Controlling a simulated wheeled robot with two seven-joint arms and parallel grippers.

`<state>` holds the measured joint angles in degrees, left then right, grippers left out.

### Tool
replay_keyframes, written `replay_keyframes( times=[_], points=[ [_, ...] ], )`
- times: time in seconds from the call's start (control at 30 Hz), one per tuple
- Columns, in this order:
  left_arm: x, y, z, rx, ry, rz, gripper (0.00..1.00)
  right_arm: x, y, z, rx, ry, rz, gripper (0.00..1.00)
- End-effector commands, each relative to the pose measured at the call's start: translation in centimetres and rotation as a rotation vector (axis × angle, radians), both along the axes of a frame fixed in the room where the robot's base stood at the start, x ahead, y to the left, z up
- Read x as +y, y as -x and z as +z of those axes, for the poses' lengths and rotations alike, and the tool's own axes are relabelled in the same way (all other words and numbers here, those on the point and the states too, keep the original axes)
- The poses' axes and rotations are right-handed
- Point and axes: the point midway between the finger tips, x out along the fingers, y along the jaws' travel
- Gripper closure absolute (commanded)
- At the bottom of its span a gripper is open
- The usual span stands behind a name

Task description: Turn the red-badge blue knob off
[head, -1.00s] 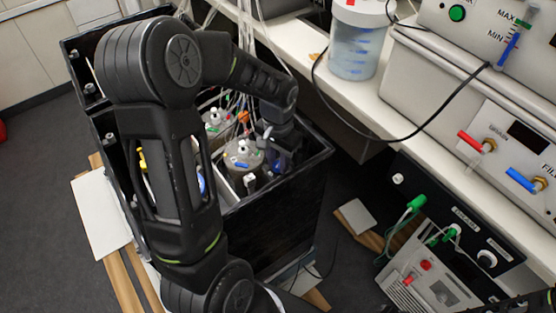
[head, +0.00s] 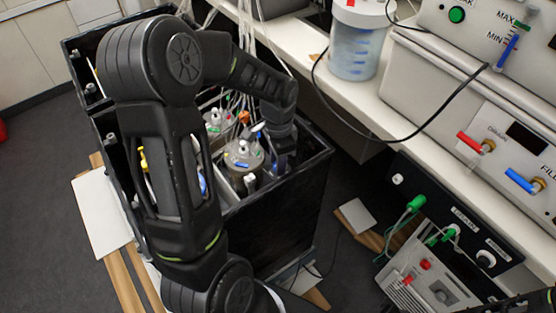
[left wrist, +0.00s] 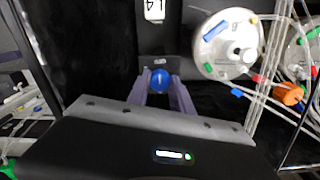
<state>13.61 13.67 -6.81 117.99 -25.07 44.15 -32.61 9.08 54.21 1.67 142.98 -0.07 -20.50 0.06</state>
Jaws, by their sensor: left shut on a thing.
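A round blue knob (left wrist: 160,79) sits between the fingertips of my left gripper in the left wrist view. My left gripper (left wrist: 161,82) is shut on it, with one pale finger on each side. In the head view my left gripper (head: 281,163) reaches down into the black box (head: 285,222), beside a grey-lidded vessel (head: 243,153). The knob sits low against the dark inside of the box. I cannot make out a red badge by it. My right gripper is not in view.
A vessel lid (left wrist: 227,43) with tubes stands close to the right of the fingers in the left wrist view. A white numbered label (left wrist: 154,10) is above the knob. The bench (head: 372,108) with a clear jar (head: 357,45) runs to the right.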

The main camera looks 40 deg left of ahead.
Motion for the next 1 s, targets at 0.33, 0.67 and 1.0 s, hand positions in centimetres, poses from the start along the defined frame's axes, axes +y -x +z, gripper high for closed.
replay_keyframes(
  times=[0.33,0.67,1.0],
  points=[
    [0.0,-0.1,0.1,-0.003,-0.001,-0.001,0.65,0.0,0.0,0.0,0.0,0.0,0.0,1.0],
    [0.0,0.0,0.0,0.0,-0.001,0.001,0.52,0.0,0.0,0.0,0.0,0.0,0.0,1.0],
    [0.1,-0.1,2.2,-0.005,-0.001,0.002,0.52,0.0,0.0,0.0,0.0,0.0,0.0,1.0]
  ],
)
